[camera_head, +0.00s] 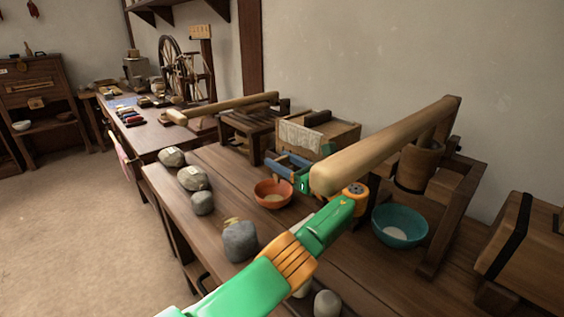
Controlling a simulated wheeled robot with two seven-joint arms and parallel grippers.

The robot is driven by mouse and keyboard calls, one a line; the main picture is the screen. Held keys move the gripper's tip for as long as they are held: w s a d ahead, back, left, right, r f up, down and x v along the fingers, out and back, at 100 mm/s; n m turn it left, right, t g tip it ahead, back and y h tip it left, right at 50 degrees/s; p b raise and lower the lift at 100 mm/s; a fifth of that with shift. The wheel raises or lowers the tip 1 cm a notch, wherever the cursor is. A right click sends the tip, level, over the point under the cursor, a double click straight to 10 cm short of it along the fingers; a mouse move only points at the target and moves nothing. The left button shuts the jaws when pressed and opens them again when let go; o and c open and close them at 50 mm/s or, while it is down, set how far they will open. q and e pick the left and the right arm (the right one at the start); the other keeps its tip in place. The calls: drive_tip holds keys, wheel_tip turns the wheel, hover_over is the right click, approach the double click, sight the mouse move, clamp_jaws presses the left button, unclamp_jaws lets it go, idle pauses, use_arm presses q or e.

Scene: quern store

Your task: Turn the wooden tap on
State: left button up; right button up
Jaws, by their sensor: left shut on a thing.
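My left arm comes in green and orange from the bottom. Its gripper (286,166), with blue fingers, is beyond the thick wooden beam's near end, in front of a wooden box (345,135) with a pale cloth over its front. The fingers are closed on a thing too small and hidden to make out. I cannot make out the wooden tap clearly; my gripper and the beam cover part of the box's front. An orange bowl (264,194) stands on the bench close to the gripper's near side. My right gripper is not in view.
Several grey stones (240,241) line the bench's front edge. A wooden chest (530,250) stands at right. The floor at left is clear.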

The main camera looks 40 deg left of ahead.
use_arm(q)
drive_tip(key=o, duration=1.4)
drive_tip(key=shift+a, duration=0.1)
drive_tip(key=shift+c, duration=0.2)
drive_tip(key=d+p, duration=0.1)
drive_tip(key=d, duration=0.6)
drive_tip(key=shift+s, duration=0.25)
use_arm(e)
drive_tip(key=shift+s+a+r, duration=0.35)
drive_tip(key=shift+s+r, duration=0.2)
